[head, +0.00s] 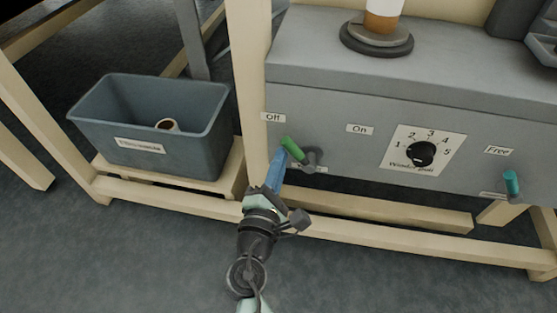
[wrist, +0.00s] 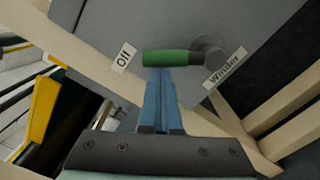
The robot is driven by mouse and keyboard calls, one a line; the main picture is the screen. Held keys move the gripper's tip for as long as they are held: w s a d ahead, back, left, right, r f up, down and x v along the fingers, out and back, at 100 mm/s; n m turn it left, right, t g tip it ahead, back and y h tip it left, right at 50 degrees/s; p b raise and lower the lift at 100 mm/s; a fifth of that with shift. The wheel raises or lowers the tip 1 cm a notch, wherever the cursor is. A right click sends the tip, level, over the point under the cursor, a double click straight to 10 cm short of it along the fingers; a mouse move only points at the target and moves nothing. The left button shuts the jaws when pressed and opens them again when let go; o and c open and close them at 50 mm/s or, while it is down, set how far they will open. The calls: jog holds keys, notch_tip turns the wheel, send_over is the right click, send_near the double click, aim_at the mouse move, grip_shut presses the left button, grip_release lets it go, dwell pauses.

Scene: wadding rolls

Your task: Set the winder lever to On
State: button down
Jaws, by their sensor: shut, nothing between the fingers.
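The winder lever (head: 292,150) has a green grip and a grey hub on the front of the grey machine box. Its grip tilts up and left, toward the Off label (head: 272,117); the On label (head: 359,129) is to the right of it. In the wrist view the green grip (wrist: 172,58) lies across the picture, with the Off label (wrist: 124,57) at its left end and the Winder label (wrist: 224,68) below the hub. My gripper (head: 283,156) is shut, its blue fingertips at the grip, with nothing between them. I cannot tell whether they touch it.
A dial marked Winder pull (head: 421,154) and a teal lever (head: 511,183) under the Free label (head: 498,150) are on the same panel to the right. A grey bin (head: 150,130) holding a small roll stands left. Wooden frame rails (head: 370,238) run below the box.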

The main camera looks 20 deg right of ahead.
aim_at(299, 156)
jog(key=r+m, duration=0.1)
jog(key=s+d+m, duration=0.1)
jog(key=m, duration=0.1)
jog(key=shift+d+r, duration=0.2)
jog(key=shift+r, duration=0.15)
jog(key=d+m, duration=0.1)
jog(key=m, duration=0.1)
jog(key=s+r+m, duration=0.1)
jog(key=m, duration=0.1)
jog(key=shift+d, duration=0.35)
jog(key=shift+s+d+f+m+g+b, duration=0.1)
jog(key=shift+s+d+m, duration=0.45)
jog(key=shift+m, duration=0.75)
jog(key=shift+s+d+m+g+b, duration=0.15)
jog(key=shift+s+d+m, duration=0.2)
jog(key=shift+d+m, duration=0.7)
jog(key=shift+s+d+f+m+g+b, duration=0.1)
jog(key=shift+s+d+m, duration=0.3)
jog(key=shift+m, duration=1.15)
jog(key=shift+r, duration=0.1)
